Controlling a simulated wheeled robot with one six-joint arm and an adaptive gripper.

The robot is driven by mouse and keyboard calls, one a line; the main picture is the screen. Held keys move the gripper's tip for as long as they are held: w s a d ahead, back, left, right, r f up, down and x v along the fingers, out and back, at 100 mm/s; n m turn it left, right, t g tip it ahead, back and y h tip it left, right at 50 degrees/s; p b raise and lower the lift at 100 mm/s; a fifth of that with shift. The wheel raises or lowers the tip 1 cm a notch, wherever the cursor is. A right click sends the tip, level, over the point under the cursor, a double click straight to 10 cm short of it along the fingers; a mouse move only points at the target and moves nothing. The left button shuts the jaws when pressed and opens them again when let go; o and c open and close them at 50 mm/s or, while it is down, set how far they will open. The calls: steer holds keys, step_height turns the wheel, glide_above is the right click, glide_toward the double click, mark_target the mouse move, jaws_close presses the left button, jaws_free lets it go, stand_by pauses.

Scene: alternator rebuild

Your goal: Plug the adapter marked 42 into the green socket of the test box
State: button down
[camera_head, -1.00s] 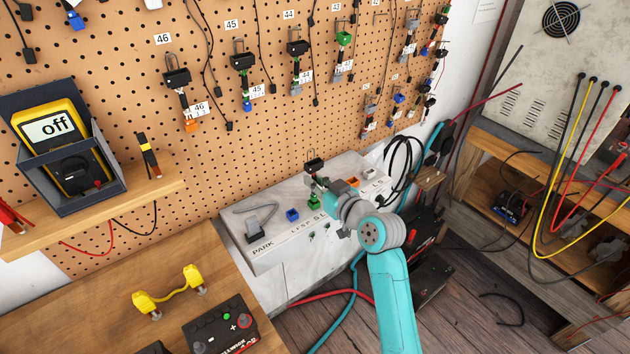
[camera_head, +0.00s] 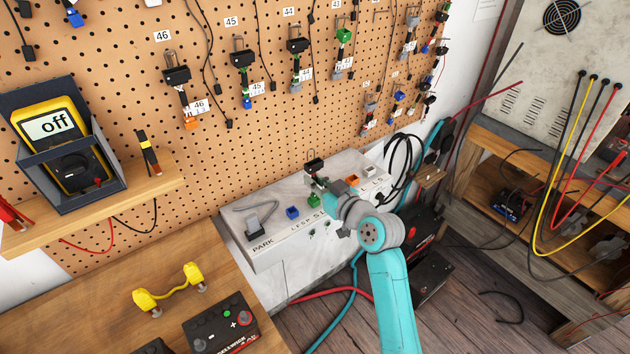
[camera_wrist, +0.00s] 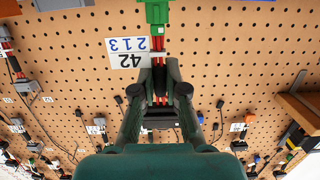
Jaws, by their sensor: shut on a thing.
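My gripper (camera_head: 318,184) is over the back part of the test box (camera_head: 264,255). In the wrist view my gripper (camera_wrist: 160,92) is shut on the dark body of the adapter marked 42, whose green plug (camera_wrist: 157,12) points to the top of the picture. The green socket (camera_head: 313,201) is on the box top, close below the gripper in the picture. No contact can be made out.
A blue socket (camera_head: 292,213) and an orange socket (camera_head: 352,180) flank the green one. The pegboard (camera_head: 130,225) with several hanging adapters rises behind. A black cable coil (camera_head: 402,165) hangs right.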

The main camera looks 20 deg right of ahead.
steer(key=shift+f, duration=0.25)
stand_by(0.5)
steer(key=c, duration=1.1)
jaws_free()
steer(key=shift+c, duration=0.2)
steer(key=v, duration=1.2)
